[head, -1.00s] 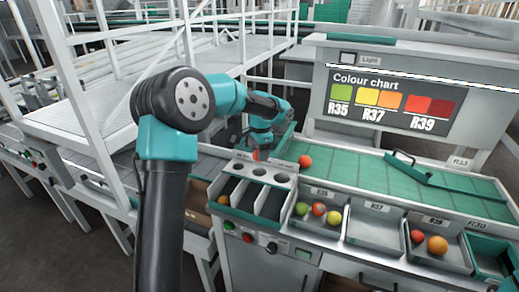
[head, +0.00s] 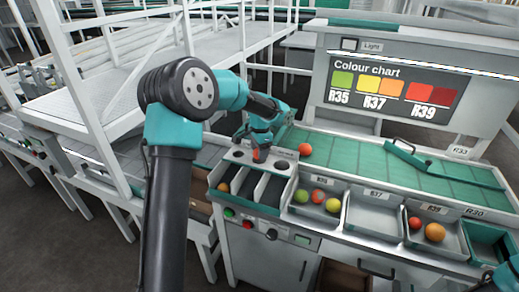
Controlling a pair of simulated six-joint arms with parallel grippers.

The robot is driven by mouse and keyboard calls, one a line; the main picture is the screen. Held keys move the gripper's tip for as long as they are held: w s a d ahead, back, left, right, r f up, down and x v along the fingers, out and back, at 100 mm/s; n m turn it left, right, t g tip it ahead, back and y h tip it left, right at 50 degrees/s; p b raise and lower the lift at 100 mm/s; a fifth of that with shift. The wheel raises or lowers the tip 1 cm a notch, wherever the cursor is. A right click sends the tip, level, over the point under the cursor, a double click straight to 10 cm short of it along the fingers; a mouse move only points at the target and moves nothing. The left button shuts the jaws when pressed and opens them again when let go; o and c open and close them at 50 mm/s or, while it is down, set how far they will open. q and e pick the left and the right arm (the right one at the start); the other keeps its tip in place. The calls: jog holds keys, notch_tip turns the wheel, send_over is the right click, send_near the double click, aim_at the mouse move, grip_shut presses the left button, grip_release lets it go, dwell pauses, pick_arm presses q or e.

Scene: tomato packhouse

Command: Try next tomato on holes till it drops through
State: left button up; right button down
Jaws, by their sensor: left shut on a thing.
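My left gripper (head: 259,141) is shut on a red tomato (head: 257,155), pointing down at the grey sizing plate. The tomato is at the middle hole, which it covers; whether it touches the rim I cannot tell. The left hole (head: 237,153) and the right hole (head: 282,165) show dark and empty. Below the plate is a bin with three compartments (head: 250,187); an orange tomato (head: 223,187) lies in the left one. Another red-orange tomato (head: 305,149) rests on the green belt (head: 345,155).
A tray (head: 322,216) at R35 holds green, red and yellow-green tomatoes. The R37 tray (head: 372,218) is empty. The R39 tray (head: 452,246) holds a red and an orange tomato. A green diverter bar (head: 430,163) crosses the belt. The colour chart (head: 393,92) stands behind.

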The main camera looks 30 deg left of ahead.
pick_arm(q)
jog(key=o, duration=0.8)
dwell(1.4)
jog(key=shift+r, duration=3.55)
